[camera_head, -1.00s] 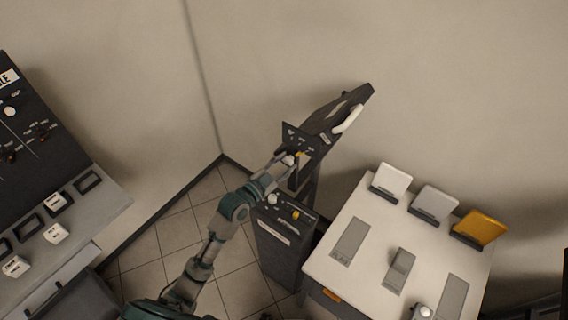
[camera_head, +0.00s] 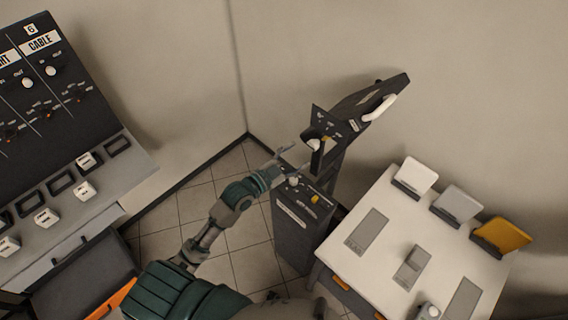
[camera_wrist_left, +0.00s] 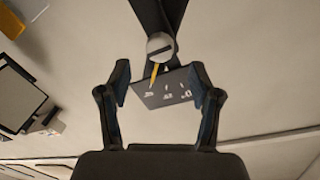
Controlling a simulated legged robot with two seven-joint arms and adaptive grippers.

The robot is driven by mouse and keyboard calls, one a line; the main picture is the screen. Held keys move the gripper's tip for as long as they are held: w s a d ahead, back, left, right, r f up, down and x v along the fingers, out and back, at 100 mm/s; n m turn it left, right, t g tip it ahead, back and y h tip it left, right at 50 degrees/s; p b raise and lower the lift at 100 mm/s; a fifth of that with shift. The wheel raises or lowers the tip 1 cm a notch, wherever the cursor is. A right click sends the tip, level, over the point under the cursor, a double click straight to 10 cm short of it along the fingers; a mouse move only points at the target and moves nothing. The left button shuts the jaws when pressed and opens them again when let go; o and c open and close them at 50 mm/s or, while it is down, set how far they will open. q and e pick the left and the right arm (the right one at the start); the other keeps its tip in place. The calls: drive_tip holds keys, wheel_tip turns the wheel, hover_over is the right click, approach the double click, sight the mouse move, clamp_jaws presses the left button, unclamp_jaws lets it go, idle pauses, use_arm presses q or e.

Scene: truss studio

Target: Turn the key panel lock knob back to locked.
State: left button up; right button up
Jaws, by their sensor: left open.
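The key panel (camera_head: 322,122) is a small dark plate with white markings on the dark stand by the wall. Its pale round lock knob (camera_head: 314,144) has a yellow pointer beside it. In the left wrist view the knob (camera_wrist_left: 160,45) shows a dark slot, and the yellow pointer (camera_wrist_left: 154,73) reaches down from it over the dark plate (camera_wrist_left: 165,90). My left gripper (camera_head: 296,158) is open and empty, just left of the knob in the head view. In the wrist view its fingers (camera_wrist_left: 162,82) are spread wide, with the knob beyond them, apart from both. My right gripper is not in view.
A dark pedestal (camera_head: 296,236) with a white and a yellow knob stands below the panel. A white handle (camera_head: 380,107) is on the stand's upper arm. A white table (camera_head: 345,265) with several upright plates is right. A switch console (camera_head: 80,215) is left.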

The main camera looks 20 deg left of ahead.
use_arm(q)
drive_tip(key=v, duration=0.6)
idle(0.3)
